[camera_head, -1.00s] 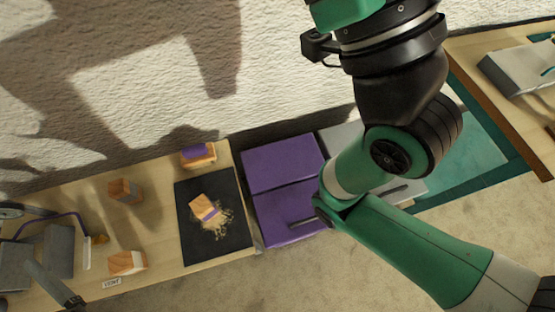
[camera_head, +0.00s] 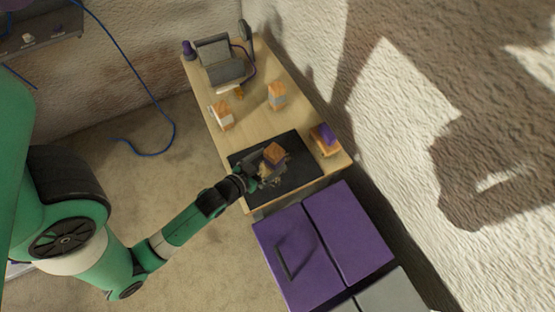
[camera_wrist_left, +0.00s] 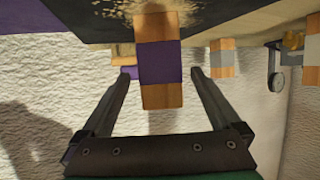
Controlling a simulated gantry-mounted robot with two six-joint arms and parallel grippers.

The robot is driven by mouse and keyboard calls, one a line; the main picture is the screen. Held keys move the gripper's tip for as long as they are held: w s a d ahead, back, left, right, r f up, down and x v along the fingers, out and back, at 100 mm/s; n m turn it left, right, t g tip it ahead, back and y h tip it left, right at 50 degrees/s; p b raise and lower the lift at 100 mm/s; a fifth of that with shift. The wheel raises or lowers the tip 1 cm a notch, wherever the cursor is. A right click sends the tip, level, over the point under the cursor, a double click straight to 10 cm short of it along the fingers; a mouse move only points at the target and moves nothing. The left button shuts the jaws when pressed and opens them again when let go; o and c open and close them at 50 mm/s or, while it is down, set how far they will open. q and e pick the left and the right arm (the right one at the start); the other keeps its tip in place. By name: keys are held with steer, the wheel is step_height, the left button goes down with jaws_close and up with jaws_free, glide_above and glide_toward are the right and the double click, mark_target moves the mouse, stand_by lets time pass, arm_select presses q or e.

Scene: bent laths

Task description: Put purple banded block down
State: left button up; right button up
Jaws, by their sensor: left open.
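The purple banded block (camera_head: 274,153) is wooden and sits on the black mat (camera_head: 306,181), among pale shavings. In the left wrist view the block (camera_wrist_left: 159,62) shows a purple band between wooden ends. My left gripper (camera_head: 259,174) is at the block, with its arm coming in from the left. In the left wrist view the open fingers (camera_wrist_left: 161,76) stand on either side of the block, with gaps between them and it. The gripper hides part of the block's lower side in the head view. My right gripper is not in view.
A second block with a purple top (camera_head: 325,138) stands beside the mat. Two other banded blocks (camera_head: 277,95) (camera_head: 222,116) stand farther along the wooden table (camera_head: 250,125). Grey equipment (camera_head: 222,62) is at its far end. Purple cabinets (camera_head: 345,235) adjoin the near end.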

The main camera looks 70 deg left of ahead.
arm_select(q)
steer(key=shift+w+a+f, duration=0.25)
steer(key=shift+w+a, duration=0.05)
steer(key=shift+w, duration=0.15)
steer(key=shift+w+f, duration=0.1)
steer(key=shift+f, duration=0.05)
steer(key=b+x, duration=0.3)
steer(key=x, duration=0.1)
steer(key=shift+f, duration=0.1)
steer(key=shift+w+a, duration=0.25)
steer(key=shift+w, duration=0.1)
steer(key=shift+c, duration=0.4)
jaws_close()
